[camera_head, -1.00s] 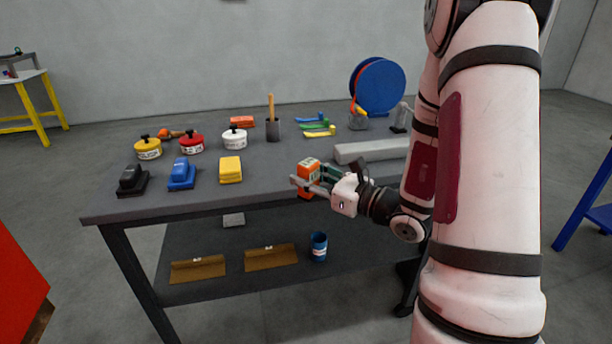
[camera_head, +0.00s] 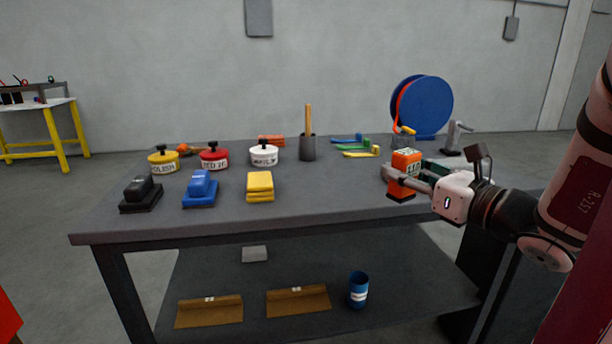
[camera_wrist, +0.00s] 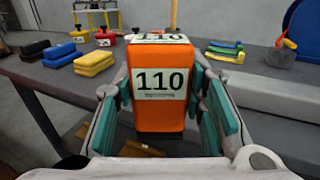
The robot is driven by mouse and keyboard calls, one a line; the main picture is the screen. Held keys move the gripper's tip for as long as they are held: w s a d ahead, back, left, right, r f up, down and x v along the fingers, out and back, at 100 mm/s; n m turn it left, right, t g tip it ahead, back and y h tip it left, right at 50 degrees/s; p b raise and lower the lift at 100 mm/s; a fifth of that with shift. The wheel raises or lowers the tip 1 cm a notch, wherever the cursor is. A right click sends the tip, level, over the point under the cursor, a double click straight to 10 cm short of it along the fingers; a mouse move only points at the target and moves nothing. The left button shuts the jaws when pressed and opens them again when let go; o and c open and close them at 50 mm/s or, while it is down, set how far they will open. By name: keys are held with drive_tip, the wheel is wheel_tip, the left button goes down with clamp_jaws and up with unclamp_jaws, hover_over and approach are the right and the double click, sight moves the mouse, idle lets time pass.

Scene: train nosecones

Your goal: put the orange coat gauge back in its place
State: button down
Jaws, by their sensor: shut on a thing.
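The orange coat gauge (camera_head: 404,166) is a block with a white label; in the wrist view the gauge (camera_wrist: 158,95) shows "110" on its face. My gripper (camera_head: 408,180) is shut on it, with green-padded fingers on both sides of it in the wrist view. The gauge is upright, at the front right edge of the grey table (camera_head: 330,190). I cannot tell a marked place for the gauge.
On the table stand black (camera_head: 141,194), blue (camera_head: 200,188) and yellow (camera_head: 260,186) blocks, labelled pots (camera_head: 214,157), a grey cup (camera_head: 307,148), coloured scrapers (camera_head: 360,150) and a blue disc (camera_head: 424,105). The lower shelf holds a blue can (camera_head: 358,290). The front middle of the tabletop is clear.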

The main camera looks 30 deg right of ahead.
sight(394, 163)
drive_tip(key=shift+w+d+p, duration=0.2)
drive_tip(key=shift+w+p, duration=0.75)
drive_tip(key=shift+p, duration=0.4)
drive_tip(key=shift+w+d+p, duration=0.2)
drive_tip(key=shift+w+p, duration=0.7)
drive_tip(key=shift+p, duration=0.45)
drive_tip(key=w, duration=0.2)
drive_tip(key=w+d+f, duration=0.1)
drive_tip(key=w, duration=0.2)
drive_tip(key=w+d+b, duration=0.1)
drive_tip(key=w, duration=0.2)
drive_tip(key=shift+w+f, duration=0.15)
drive_tip(key=shift+w+d, duration=0.2)
drive_tip(key=shift+w, duration=0.6)
drive_tip(key=f, duration=0.1)
drive_tip(key=f+b, duration=0.1)
drive_tip(key=f, duration=0.1)
drive_tip(key=shift+w+d, duration=0.15)
drive_tip(key=shift+w, duration=0.25)
drive_tip(key=shift+f, duration=0.25)
drive_tip(key=shift+f+b, duration=0.15)
drive_tip(key=shift+b, duration=0.2)
drive_tip(key=c, duration=1.3)
unclamp_jaws()
drive_tip(key=shift+c, duration=0.2)
drive_tip(key=shift+o, duration=0.2)
